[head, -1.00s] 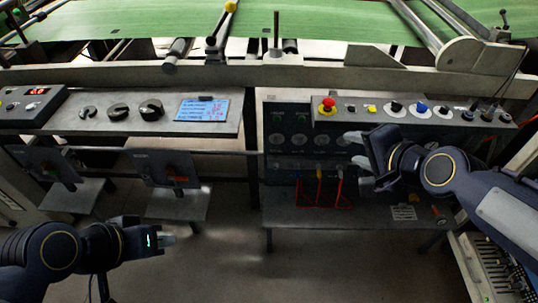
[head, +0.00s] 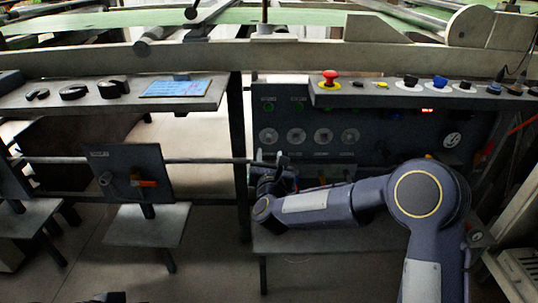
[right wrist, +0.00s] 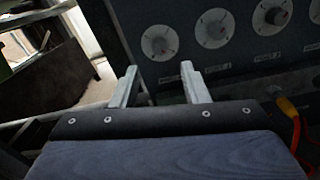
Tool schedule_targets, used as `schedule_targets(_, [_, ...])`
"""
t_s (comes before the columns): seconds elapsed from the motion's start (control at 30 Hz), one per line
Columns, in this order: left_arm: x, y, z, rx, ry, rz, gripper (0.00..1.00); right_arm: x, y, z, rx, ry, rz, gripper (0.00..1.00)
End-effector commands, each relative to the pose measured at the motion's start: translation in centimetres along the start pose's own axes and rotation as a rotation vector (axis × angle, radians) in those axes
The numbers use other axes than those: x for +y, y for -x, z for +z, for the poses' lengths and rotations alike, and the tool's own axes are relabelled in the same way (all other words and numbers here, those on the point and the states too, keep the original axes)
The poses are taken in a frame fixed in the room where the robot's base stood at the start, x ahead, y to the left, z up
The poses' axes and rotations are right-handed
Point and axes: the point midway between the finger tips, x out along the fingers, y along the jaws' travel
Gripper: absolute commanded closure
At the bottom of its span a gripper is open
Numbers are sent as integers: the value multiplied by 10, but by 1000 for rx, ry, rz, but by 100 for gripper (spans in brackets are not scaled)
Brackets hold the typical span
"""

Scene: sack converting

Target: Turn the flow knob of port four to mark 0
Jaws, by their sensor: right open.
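The dark port panel (head: 310,112) carries a row of round pale flow dials with knobs. The port four knob (head: 350,137) appears to be the rightmost of the row; in the right wrist view it is cut by the right edge (right wrist: 315,11). Its mark is too small to read. My right gripper (head: 268,157) is open and empty, just below the leftmost dial and left of port four. Its two pale fingers (right wrist: 160,87) stand apart in the right wrist view, below the first two dials, touching none.
A console with a red emergency button (head: 330,77) juts out above the dials. Cables with an orange-yellow plug (right wrist: 286,106) hang below the dials.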

Motion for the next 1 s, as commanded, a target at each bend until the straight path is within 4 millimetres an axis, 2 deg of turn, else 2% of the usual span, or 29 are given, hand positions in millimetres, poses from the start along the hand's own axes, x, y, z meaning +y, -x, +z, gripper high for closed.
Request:
schedule_targets(0.4, [-4, -10, 5, 0, 0, 0, 100, 0, -61, 0, 0, 3, 0, 59])
schedule_targets(0.53, [-5, -11, 5, 0, 0, 0, 100, 0, -70, 1, 0, 4, 0, 59])
schedule_targets(0.8, [-5, -11, 5, 0, 0, 0, 100, 0, -72, 2, 1, 5, 1, 59])
schedule_targets(0.87, [-5, -11, 5, 0, 0, 0, 100, 0, -72, 2, 1, 5, 1, 64])
schedule_targets(1.0, [-5, -11, 5, 0, 0, 0, 100, 0, -72, 2, 1, 5, 1, 82])
